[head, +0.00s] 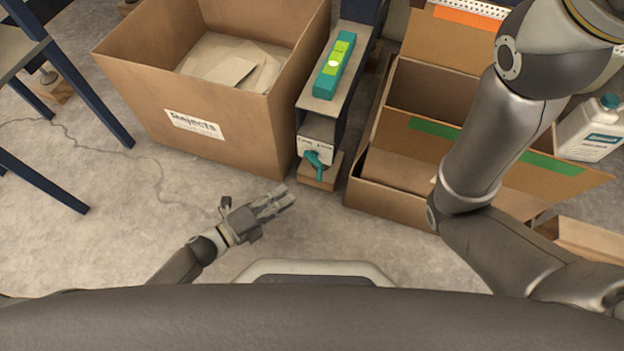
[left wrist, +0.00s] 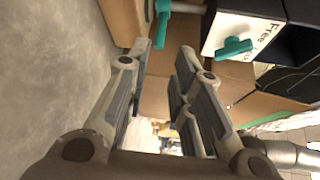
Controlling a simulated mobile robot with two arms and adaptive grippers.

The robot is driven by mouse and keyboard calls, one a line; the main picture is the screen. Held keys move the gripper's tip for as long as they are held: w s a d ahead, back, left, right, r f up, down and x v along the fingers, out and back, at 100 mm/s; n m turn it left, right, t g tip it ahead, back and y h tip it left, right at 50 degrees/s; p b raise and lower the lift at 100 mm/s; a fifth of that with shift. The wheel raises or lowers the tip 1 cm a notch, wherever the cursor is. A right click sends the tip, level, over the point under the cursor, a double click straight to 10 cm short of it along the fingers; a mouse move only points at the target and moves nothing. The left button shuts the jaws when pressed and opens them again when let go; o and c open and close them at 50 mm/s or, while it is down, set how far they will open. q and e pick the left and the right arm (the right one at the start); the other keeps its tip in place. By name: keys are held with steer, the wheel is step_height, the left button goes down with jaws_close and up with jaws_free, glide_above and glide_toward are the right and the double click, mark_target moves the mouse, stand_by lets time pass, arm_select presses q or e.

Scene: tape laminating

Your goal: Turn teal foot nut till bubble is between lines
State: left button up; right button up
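A teal spirit level (head: 335,65) lies on the narrow grey bench top, with a pale bubble in its green vial. The bubble's place against the lines is too small to tell. At the bench's near end a teal lever (head: 313,158) sits on a white lettered plate; it also shows in the left wrist view (left wrist: 235,48). Below it is a teal part (head: 320,176), apparently the foot nut, above a wooden block; in the left wrist view it appears (left wrist: 162,20) beyond the fingertips. My left gripper (head: 287,196) is open and empty, short of it. My right gripper is out of view.
A cardboard box labelled Rejects (head: 195,125) stands left of the bench foot, and open cartons (head: 410,150) stand close on its right. A white jug (head: 592,128) is at far right. The concrete floor (head: 120,220) at left front is mostly clear, with a thin cable.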

arm_select(q)
steer(key=b+x, duration=0.4)
steer(key=x, duration=0.5)
steer(key=shift+w+d+f+b, duration=0.1)
steer(key=shift+f+b, duration=0.1)
steer(key=shift+b, duration=0.1)
steer(key=shift+w+d, duration=0.45)
steer(key=shift+d, duration=0.1)
steer(key=shift+c, duration=0.5)
jaws_close()
